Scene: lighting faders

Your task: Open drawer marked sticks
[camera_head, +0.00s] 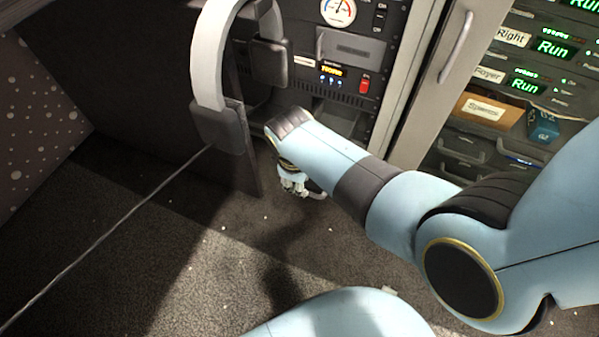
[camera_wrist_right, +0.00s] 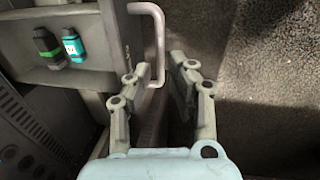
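In the right wrist view, an open-topped grey drawer (camera_wrist_right: 85,78) holds a black-green stick (camera_wrist_right: 48,46) and a teal stick (camera_wrist_right: 73,44). Its pale bar handle (camera_wrist_right: 158,38) stands out from the drawer front. My right gripper (camera_wrist_right: 163,65) is open, with the handle's near end between its two fingers, closer to the left one; I cannot tell whether they touch. In the head view my right gripper (camera_head: 300,186) is low in front of the rack, and my arm hides most of the drawer. No "sticks" label is readable. My left gripper is not in view.
Headphones (camera_head: 211,60) hang on a dark panel (camera_head: 240,160) left of the drawer. A rack with a gauge (camera_head: 338,11) and a red switch (camera_head: 365,86) stands behind. A cabinet door with a handle (camera_head: 456,47) is at right.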

